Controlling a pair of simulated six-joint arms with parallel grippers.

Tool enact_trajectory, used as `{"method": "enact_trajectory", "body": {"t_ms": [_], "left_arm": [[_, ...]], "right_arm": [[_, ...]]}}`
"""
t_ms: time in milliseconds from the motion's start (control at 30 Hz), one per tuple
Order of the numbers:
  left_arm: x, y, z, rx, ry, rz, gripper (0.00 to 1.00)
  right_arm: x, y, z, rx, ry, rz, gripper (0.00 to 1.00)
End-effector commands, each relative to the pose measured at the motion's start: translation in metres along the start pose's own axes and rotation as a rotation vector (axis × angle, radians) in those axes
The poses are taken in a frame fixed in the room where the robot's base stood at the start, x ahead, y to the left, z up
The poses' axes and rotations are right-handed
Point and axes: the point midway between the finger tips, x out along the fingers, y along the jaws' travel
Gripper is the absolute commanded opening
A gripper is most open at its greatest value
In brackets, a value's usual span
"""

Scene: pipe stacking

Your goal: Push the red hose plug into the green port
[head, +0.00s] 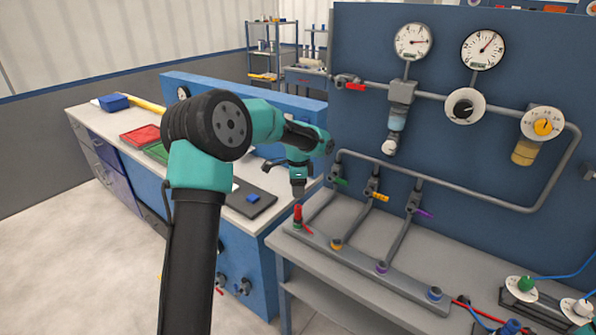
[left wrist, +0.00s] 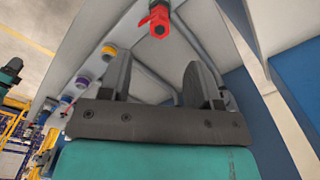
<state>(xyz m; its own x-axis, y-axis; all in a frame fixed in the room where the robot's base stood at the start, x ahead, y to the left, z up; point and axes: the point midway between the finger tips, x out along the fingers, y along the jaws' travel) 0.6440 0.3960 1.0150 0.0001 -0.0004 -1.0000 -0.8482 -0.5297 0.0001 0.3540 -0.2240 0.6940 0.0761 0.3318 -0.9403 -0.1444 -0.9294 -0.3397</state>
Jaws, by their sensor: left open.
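The red hose plug (head: 298,213) stands upright at the green port (head: 297,227), at the left end of the grey port strip. I cannot tell how deep it sits. My left gripper (head: 298,191) points down just above the plug. In the left wrist view the gripper (left wrist: 158,65) is open and empty, its two dark fingers well apart. The red plug (left wrist: 161,23) shows there at the top, beyond the fingertips and not between them. The green port is mostly hidden behind the plug in that view. My right gripper is not seen in either view.
The strip also has yellow (head: 336,244), purple (head: 381,267) and blue (head: 435,294) ports. Pipes rise from it to valves on the blue panel (head: 470,140). A bench with trays stands left. Round connectors (head: 521,287) sit at the front right.

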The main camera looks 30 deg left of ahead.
Motion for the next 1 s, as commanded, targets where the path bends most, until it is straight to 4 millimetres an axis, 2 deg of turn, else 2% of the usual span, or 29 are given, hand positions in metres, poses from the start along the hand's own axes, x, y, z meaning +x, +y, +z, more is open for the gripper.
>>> {"method": "enact_trajectory", "body": {"t_ms": [33,200,400,1000], "left_arm": [[-0.011,-0.001,0.0,-0.001,0.002,-0.004,0.57],[-0.041,0.0,-0.001,0.001,0.002,-0.003,0.57],[-0.059,0.0,0.0,0.0,0.0,0.0,0.57],[-0.058,0.002,-0.002,-0.004,0.001,0.002,0.57]], "right_arm": [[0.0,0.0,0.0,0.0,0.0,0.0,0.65],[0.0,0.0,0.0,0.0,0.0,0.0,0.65],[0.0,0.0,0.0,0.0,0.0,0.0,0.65],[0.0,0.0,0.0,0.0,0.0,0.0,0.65]]}}
